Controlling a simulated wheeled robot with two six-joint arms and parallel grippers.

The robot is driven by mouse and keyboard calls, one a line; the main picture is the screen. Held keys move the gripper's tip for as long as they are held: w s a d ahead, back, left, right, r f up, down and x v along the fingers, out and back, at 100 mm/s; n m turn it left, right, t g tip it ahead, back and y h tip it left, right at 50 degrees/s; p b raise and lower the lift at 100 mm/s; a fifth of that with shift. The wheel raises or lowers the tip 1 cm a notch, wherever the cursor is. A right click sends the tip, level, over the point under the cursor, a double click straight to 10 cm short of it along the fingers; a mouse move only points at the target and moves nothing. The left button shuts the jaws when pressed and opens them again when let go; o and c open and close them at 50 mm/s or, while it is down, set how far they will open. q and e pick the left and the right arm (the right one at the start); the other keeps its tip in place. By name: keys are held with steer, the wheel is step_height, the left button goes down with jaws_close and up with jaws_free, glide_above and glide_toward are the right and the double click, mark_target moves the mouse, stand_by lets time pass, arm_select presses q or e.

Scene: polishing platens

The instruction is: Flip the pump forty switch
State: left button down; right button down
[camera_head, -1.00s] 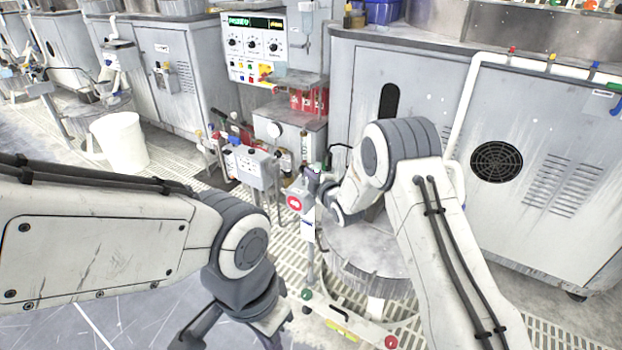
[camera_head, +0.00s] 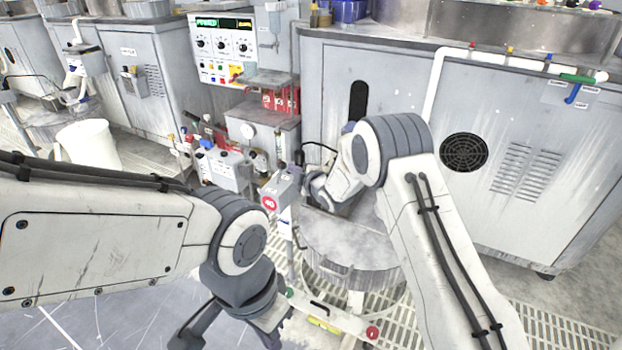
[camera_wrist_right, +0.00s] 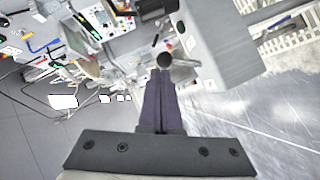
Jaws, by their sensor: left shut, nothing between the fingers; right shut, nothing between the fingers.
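A small grey switch box (camera_head: 284,184) stands on a post in the middle of the head view, with a round red sign (camera_head: 269,203) on its front. In the right wrist view the grey box (camera_wrist_right: 218,38) is close, and a metal lever (camera_wrist_right: 183,69) with a dark round end (camera_wrist_right: 164,61) sticks out beside it. My right gripper (camera_wrist_right: 164,75) is shut and empty, its tips right at the lever's dark end; I cannot tell whether they touch. My left gripper (camera_head: 230,332) is low in the head view, away from the box, its tips not clearly visible.
A round grey drum (camera_head: 350,243) stands right of the post, under my right arm. Behind are a control panel (camera_head: 225,45), a gauge box (camera_head: 262,128) and large grey cabinets (camera_head: 400,85). A white bucket (camera_head: 88,145) stands at left. Open floor lies at bottom left.

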steer(key=r+p+v, duration=0.1)
steer(key=v, duration=0.9)
steer(key=shift+d+r, duration=0.1)
steer(key=s+a+r+m+g+h, duration=0.2)
steer(key=s+m+g, duration=0.1)
steer(key=s, duration=0.6)
steer(key=s+a+r+m+g+h, duration=0.1)
steer(key=s+r+m+g+h, duration=0.2)
steer(key=s, duration=0.6)
steer(key=s+d+m+g+h, duration=0.1)
steer(key=s+d+m+g, duration=0.25)
steer(key=s, duration=0.95)
steer(key=s+d+m+g, duration=0.2)
steer(key=s+g, duration=0.2)
steer(key=s, duration=0.8)
step_height(320, 180, up, 27)
steer(key=p, duration=2.7)
steer(key=shift+a, duration=0.25)
